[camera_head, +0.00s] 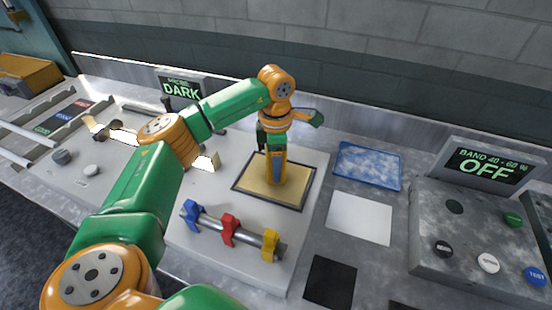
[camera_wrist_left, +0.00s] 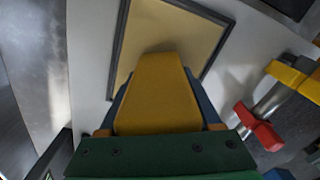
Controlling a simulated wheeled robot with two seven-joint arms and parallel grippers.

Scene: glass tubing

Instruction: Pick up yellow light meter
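The fingertips are partly hidden, and I cannot tell whether the meter's foot touches the pad. My right gripper is not in view.
A rod with blue, red (camera_head: 230,229) and yellow clamps lies in front of the pad. A blue tray (camera_head: 367,166), a white square (camera_head: 359,219) and a black square (camera_head: 331,282) are to the right. A button panel (camera_head: 467,243) stands farther right, under a sign (camera_head: 486,168) reading OFF.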

